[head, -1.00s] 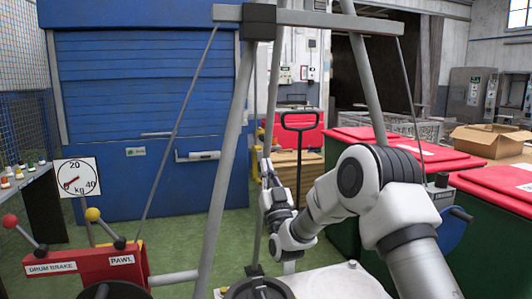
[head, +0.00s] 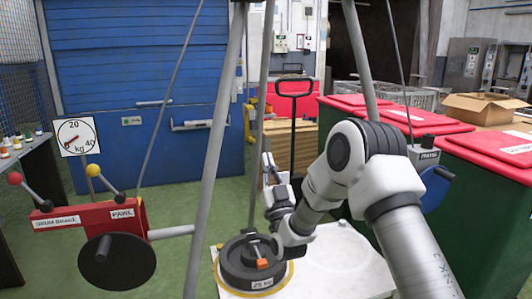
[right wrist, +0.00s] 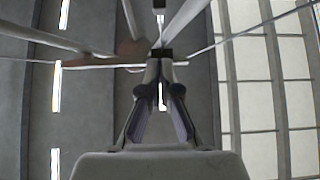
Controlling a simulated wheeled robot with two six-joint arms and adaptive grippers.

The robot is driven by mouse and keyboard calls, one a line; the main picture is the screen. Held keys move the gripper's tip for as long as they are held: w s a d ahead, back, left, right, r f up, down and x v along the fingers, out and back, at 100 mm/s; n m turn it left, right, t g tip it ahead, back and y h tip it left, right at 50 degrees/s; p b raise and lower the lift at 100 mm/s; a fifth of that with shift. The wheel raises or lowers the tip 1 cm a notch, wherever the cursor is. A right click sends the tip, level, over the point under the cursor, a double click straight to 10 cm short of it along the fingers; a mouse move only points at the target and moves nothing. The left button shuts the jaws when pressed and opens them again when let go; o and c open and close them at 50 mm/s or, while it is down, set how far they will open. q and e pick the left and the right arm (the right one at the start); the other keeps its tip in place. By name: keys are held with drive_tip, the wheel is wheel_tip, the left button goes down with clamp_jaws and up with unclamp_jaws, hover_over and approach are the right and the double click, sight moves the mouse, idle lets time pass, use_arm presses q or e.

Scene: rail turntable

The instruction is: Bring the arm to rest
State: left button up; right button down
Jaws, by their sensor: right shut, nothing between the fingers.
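My right arm comes in from the right in the head view and is bent at the elbow. My right gripper (head: 267,160) points upward, shut and empty, in front of the blue shutter's right side. In the right wrist view the gripper (right wrist: 165,56) points at the roof, its fingers together with nothing between them. My left gripper is not in view. A black weight labelled 25 kg (head: 237,276) sits on a white platform (head: 340,262), below and left of my right wrist. It has an orange part on top and a yellow ring around its base.
Grey frame legs (head: 213,150) stand close to the arm. A red winch (head: 85,217) labelled drum brake and pawl is at left, below a kg dial (head: 77,136). Red-lidded green bins (head: 480,185) stand at right.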

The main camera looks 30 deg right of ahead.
drive_tip(key=shift+w+f, duration=0.2)
drive_tip(key=shift+s+r, duration=0.1)
